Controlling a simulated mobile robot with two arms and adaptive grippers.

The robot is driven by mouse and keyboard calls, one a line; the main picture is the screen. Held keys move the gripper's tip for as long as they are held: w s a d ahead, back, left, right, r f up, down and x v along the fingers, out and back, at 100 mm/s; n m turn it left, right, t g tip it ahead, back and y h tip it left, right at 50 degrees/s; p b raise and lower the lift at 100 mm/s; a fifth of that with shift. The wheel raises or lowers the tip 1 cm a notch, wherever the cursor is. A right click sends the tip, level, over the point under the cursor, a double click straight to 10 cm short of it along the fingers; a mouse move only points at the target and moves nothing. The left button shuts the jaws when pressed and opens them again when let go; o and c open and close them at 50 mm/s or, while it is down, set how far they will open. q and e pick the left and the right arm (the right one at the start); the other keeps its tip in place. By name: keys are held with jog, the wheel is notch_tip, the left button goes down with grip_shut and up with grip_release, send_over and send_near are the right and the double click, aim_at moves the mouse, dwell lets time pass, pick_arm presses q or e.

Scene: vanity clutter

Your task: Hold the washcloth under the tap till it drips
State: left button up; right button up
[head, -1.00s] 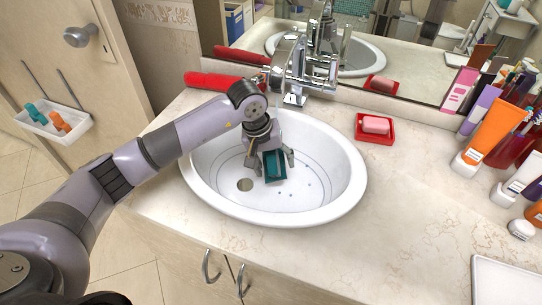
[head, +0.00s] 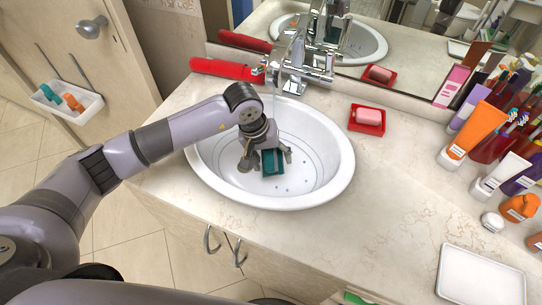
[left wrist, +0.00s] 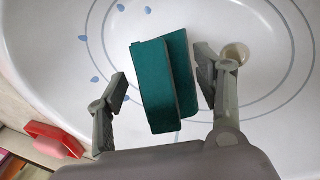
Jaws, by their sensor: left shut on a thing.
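The teal washcloth (head: 273,162) is a folded, flat piece held in my left gripper (head: 265,158), low over the white basin (head: 330,185). The left wrist view shows the washcloth (left wrist: 165,85) between the two fingers of my left gripper (left wrist: 162,88), which is shut on it. The chrome tap (head: 290,62) stands at the basin's back edge, behind the gripper. I cannot tell whether water from it meets the cloth. Several blue drop-like marks (left wrist: 95,79) lie on the basin floor. My right gripper is not in view.
The round drain (left wrist: 236,54) is beside a finger. A red soap dish (head: 367,121) with pink soap stands right of the basin. Tubes and bottles (head: 475,130) crowd the far right.

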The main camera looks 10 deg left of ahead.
pick_arm(q)
jog(key=shift+r, duration=0.1)
jog(key=s+d+r+p, duration=0.1)
jog(key=s+r+p, duration=0.5)
jog(key=r, duration=0.3)
jog(key=shift+s+d, duration=0.15)
jog(key=shift+s, duration=0.35)
